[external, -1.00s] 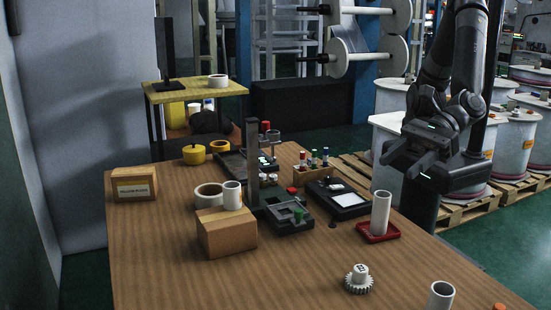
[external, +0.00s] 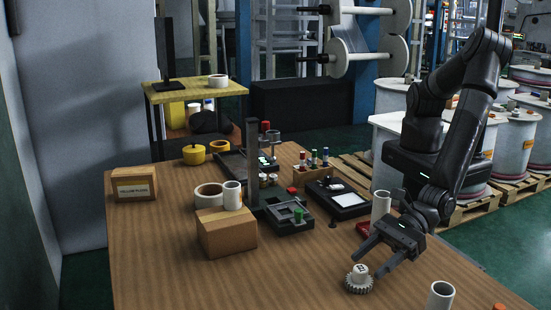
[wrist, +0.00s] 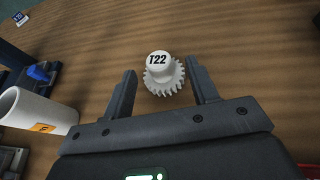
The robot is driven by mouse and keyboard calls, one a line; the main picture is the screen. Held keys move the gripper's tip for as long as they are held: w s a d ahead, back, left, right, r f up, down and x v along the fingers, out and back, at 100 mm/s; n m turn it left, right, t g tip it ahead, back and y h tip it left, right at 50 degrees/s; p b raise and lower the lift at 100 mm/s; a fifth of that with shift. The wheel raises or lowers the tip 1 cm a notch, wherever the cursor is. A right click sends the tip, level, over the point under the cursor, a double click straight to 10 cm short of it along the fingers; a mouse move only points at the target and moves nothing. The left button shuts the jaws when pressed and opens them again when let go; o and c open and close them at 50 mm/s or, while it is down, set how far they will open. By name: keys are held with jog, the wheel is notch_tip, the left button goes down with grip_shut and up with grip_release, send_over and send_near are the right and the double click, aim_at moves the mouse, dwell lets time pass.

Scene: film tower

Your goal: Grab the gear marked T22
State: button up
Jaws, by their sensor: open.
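The white gear marked T22 (wrist: 164,76) lies on the wooden table in the wrist view, with its toothed rim below and a round hub on top. It also shows in the external view (external: 359,283) near the table's front right. My gripper (wrist: 160,82) is open, with one finger on each side of the gear and space between the fingers and its teeth. In the external view my gripper (external: 367,261) points down and left at the gear. I cannot tell how high the fingertips are above the table.
Another white tube (external: 440,296) stands at the front right. The table (external: 210,285) left of the gear is clear.

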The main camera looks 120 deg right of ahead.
aim_at(355, 277)
jog(key=shift+x, duration=2.8)
jog(key=shift+f, duration=0.15)
jog(key=shift+c, duration=0.3)
jog(key=shift+s, duration=0.1)
jog(key=c, duration=1)
